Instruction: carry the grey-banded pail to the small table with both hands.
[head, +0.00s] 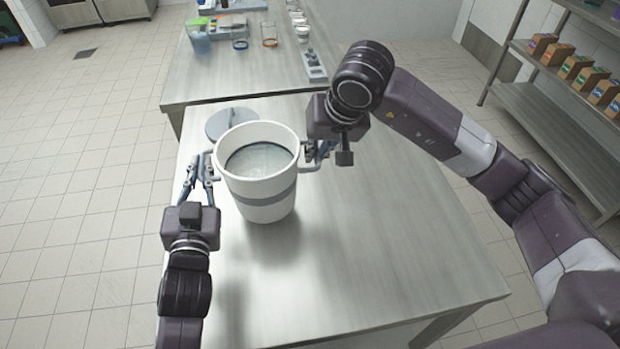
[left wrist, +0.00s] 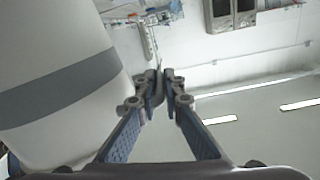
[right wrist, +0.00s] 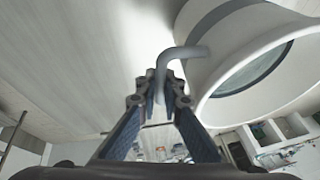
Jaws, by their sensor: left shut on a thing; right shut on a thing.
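The white pail (head: 258,188) has a grey band and an open top, with something pale and clear inside. It is upright over the near metal table (head: 370,265); a shadow falls below it, and I cannot tell whether its base touches the top. My left gripper (head: 207,165) is shut at the pail's left side; the pail also fills the left of the left wrist view (left wrist: 60,90), with the handle there mostly hidden. My right gripper (head: 320,152) is shut on the pail's right handle, a bent grey bar (right wrist: 182,52) in the right wrist view.
A round grey lid (head: 220,122) lies behind the pail. A second metal table (head: 215,75) beyond holds a blue container (head: 198,38), small rings and a grey tray (head: 314,66). A shelf with boxes (head: 557,54) stands at right. The near tabletop in front is clear.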

